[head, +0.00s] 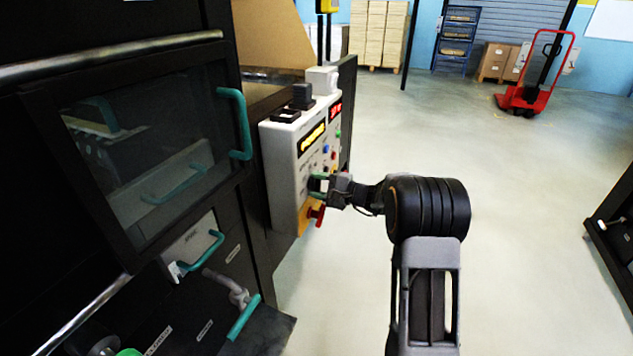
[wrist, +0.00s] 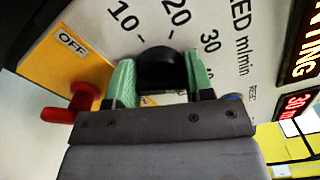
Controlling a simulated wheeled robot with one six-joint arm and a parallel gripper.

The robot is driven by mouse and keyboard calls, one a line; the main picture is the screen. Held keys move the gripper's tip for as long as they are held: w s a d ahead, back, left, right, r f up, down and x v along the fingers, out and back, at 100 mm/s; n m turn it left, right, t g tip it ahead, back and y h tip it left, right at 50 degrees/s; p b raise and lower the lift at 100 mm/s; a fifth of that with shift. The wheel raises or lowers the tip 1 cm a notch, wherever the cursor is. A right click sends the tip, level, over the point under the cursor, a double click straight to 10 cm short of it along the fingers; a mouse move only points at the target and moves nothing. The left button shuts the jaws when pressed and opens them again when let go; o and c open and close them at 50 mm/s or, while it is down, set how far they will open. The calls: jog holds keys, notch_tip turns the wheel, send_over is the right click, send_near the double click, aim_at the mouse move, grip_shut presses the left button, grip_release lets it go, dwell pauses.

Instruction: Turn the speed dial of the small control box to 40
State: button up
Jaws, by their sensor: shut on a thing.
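The control box (head: 283,165) is a pale upright panel at the centre of the head view. Its black speed dial (wrist: 160,66) shows in the wrist view, beneath a printed scale marked 10, 20 and 30, with a partly covered number farther right. My gripper (wrist: 161,82) has its green fingertips on either side of the dial and is shut on it. In the head view my gripper (head: 319,184) reaches the panel from the right and covers the dial. I cannot make out the dial's pointer mark. The red display (wrist: 296,104) seems to read 30.
A red knob (wrist: 70,104) on a yellow plate marked OFF (wrist: 72,42) sits close left of the dial. Black machinery with teal handles (head: 240,122) stands left of the box. Open floor (head: 480,170) lies to the right, with a red pallet truck (head: 527,97) far back.

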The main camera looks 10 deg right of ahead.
jog(key=m+p, duration=0.1)
jog(key=m, duration=0.1)
jog(key=m+p, duration=0.1)
jog(key=m, duration=0.1)
jog(key=shift+w+d+r+m+p, duration=0.1)
jog(key=shift+d+r+m+p, duration=0.1)
jog(key=shift+m+p, duration=0.2)
dwell(0.4)
jog(key=o, duration=0.9)
jog(key=shift+a+f, duration=0.1)
jog(key=p+v, duration=0.1)
jog(key=v, duration=1.3)
jog(key=shift+a, duration=0.1)
